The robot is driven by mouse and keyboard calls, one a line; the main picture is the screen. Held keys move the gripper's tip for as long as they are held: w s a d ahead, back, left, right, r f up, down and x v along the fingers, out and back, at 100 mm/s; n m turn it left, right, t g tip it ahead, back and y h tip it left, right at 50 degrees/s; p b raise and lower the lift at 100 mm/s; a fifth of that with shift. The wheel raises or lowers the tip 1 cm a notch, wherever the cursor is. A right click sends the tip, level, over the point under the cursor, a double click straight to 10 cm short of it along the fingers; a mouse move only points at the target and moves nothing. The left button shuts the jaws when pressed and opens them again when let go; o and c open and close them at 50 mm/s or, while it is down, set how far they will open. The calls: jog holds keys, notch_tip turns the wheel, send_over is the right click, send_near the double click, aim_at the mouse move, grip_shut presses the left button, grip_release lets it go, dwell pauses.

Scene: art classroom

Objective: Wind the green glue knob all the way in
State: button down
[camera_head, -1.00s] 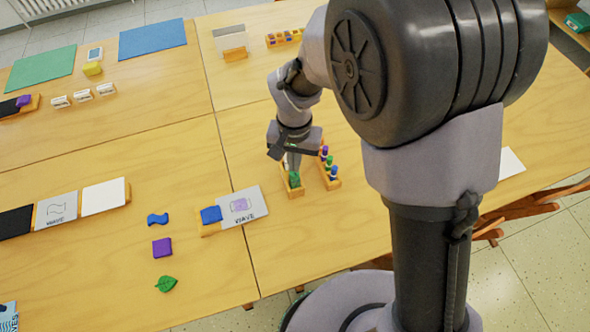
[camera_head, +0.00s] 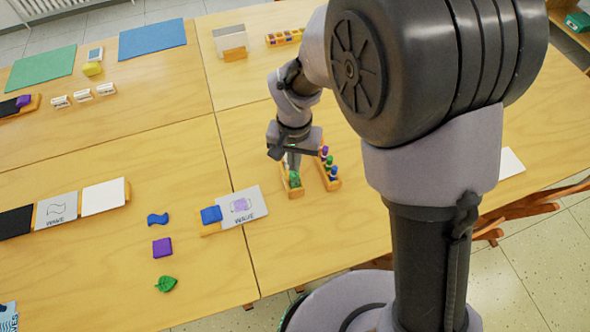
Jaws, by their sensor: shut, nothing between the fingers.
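The green glue knob (camera_head: 294,180) shows as a small green shape in a narrow wooden holder (camera_head: 296,194) on the table. My gripper (camera_head: 293,168) points down directly over it, with the fingertips at or just above its top. The fingers are shut with nothing between them. The arm hides part of the holder, and the view is too small to tell whether the fingers touch the knob or how far it is wound in.
A second wooden rack (camera_head: 333,184) with several blue, green and purple pieces stands close to the right. A card (camera_head: 241,206) and a blue block (camera_head: 211,214) lie to the left. A purple block (camera_head: 162,247) and a green leaf (camera_head: 166,284) lie further left on open table.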

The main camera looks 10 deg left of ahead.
jog(key=shift+f+b, duration=0.75)
jog(key=shift+f, duration=0.15)
dwell(0.3)
jog(key=shift+r, duration=0.1)
jog(key=shift+r+p, duration=0.4)
jog(key=shift+r, duration=0.05)
jog(key=shift+c, duration=2)
grip_release()
